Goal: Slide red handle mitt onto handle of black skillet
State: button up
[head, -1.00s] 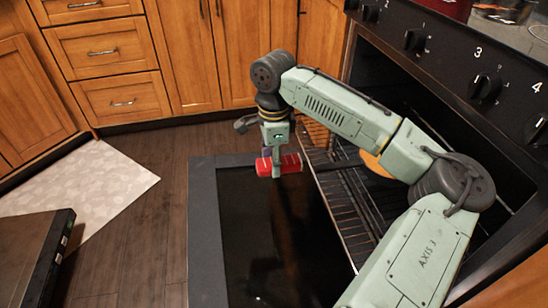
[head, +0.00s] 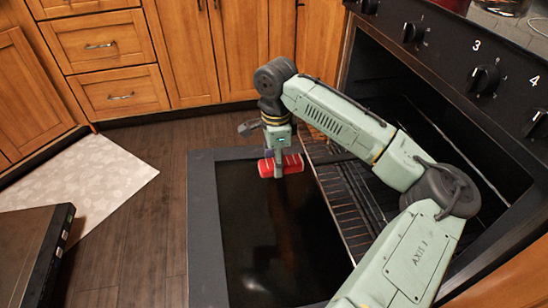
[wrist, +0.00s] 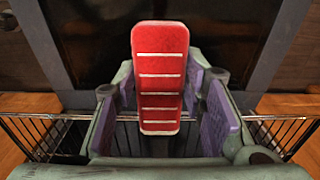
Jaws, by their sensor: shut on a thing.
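The red handle mitt (head: 281,165), with pale stripes across it, is held in my gripper (head: 279,158) above the open oven door. In the wrist view the mitt (wrist: 160,75) stands lengthwise between the purple finger pads of my gripper (wrist: 160,100), which is shut on it. The black skillet cannot be made out clearly now. A dark bar-like shape, possibly its handle, lies on the oven rack to the right of the mitt in the head view. My arm covers the area beyond it. The mitt appears apart from that shape.
The oven door (head: 202,230) is folded down, with the pulled-out wire rack (head: 345,205) to its right. The stove's knob panel (head: 480,60) rises at the upper right. Wooden cabinets (head: 175,50) stand behind. Open floor (head: 135,215) lies to the left.

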aim_at(324, 160)
jog(key=shift+d+f, duration=0.15)
jog(key=shift+f, duration=0.35)
jog(key=shift+w+d, duration=0.1)
jog(key=shift+d, duration=0.05)
jog(key=shift+w+d+p, duration=0.65)
jog(key=shift+d+p, duration=0.05)
jog(key=shift+d, duration=1.3)
jog(key=shift+w+d+p, duration=0.65)
jog(key=shift+d+p, duration=0.1)
jog(key=shift+d, duration=1.2)
jog(key=shift+w+d+p, duration=0.65)
jog(key=shift+d+p, duration=0.05)
jog(key=shift+d, duration=1.3)
jog(key=o, duration=1.2)
